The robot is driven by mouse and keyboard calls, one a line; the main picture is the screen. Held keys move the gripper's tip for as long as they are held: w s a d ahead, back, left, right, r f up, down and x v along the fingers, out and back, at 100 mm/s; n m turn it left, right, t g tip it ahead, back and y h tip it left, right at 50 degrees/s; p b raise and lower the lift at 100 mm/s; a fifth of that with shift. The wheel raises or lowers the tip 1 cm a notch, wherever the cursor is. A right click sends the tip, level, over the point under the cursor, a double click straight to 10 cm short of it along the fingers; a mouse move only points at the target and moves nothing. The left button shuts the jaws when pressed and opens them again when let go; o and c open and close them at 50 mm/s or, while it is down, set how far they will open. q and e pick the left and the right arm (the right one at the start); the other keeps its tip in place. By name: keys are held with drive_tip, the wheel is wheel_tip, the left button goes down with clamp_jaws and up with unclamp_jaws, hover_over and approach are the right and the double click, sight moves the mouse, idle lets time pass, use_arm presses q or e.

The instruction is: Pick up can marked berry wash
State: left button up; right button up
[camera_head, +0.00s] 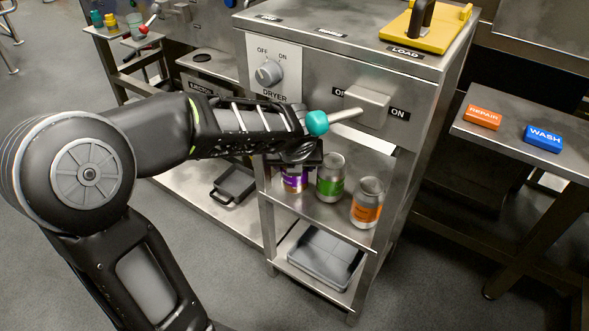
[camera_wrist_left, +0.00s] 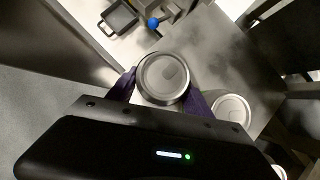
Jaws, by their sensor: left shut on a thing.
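A can with a purple label (camera_head: 294,183) stands on the middle shelf of the dryer cabinet, partly hidden by my left gripper (camera_head: 293,160). The left wrist view shows its round silver lid (camera_wrist_left: 163,78) with a finger on each side; my gripper is shut on it from above. The can looks upright; I cannot tell whether it touches the shelf. A can with a green label (camera_head: 330,184) and a can with an orange label (camera_head: 366,207) stand to its right. The writing on the labels is too small to read. My right gripper is not in view.
A lever with a teal knob (camera_head: 317,122) sticks out from the cabinet above my gripper. A grey tray (camera_head: 318,258) lies on the lower shelf. An orange REPAIR block (camera_head: 482,117) and a blue WASH block (camera_head: 543,138) sit on the right table.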

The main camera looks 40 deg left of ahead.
use_arm(q)
clamp_jaws()
drive_tip(key=shift+r, duration=0.1)
drive_tip(key=shift+r+p, duration=0.1)
drive_tip(key=shift+p, duration=0.4)
drive_tip(key=shift+s+d, duration=0.1)
drive_tip(key=shift+s, duration=0.05)
drive_tip(key=s+d+b, duration=0.4)
drive_tip(key=s+d, duration=0.6)
drive_tip(key=s, duration=0.4)
drive_tip(key=shift+s+b, duration=0.25)
drive_tip(key=shift+b, duration=0.1)
